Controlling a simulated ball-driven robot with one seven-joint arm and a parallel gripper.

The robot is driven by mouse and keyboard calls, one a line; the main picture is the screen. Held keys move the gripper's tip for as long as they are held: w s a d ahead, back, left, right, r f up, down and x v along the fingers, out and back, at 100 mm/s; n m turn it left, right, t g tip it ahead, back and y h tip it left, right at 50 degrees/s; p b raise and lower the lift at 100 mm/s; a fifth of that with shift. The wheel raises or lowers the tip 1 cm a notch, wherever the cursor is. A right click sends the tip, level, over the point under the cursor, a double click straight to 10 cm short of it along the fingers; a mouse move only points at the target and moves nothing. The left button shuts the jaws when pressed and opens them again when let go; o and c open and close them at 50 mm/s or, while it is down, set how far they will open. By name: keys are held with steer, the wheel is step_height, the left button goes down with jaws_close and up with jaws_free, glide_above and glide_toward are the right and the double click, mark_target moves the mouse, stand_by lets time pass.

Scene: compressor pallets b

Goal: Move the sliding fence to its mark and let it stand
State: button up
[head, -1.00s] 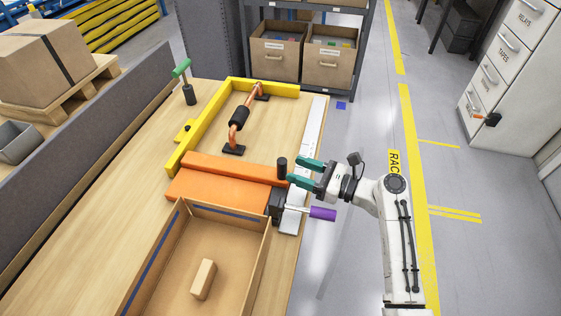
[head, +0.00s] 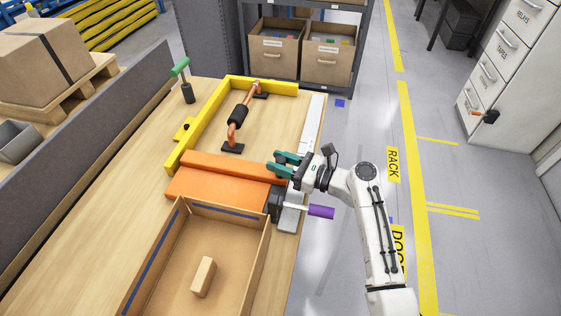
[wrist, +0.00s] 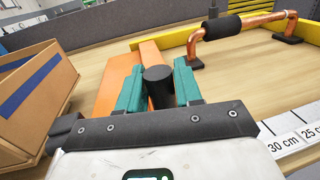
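The orange sliding fence (head: 225,187) lies across the wooden bench, its right end in a dark block (head: 276,205) on the pale scale (head: 311,121). A purple handle (head: 321,212) sticks out right from this block. My gripper (head: 281,164) is at the fence's right end. In the wrist view its teal fingers stand on both sides of the upright black knob (wrist: 157,88) and appear to touch it. The fingers hide the knob in the head view. The scale (wrist: 290,137) reads 30 cm and 25 in the wrist view. I cannot make out the fence's mark.
A yellow L-shaped frame (head: 198,118) stands behind the fence, with a copper pipe (head: 240,112) inside it. An open cardboard box (head: 142,262) sits in front of the fence. A green-handled post (head: 186,82) stands at the left. Floor right of the bench is clear.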

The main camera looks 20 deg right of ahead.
jaws_close()
steer(key=w+d+b, duration=0.1)
steer(key=w, duration=0.1)
steer(key=w+d, duration=0.2)
steer(key=shift+w+d+b, duration=0.3)
steer(key=shift+w+b, duration=0.05)
steer(key=shift+w, duration=0.05)
steer(key=shift+o, duration=2.4)
jaws_free()
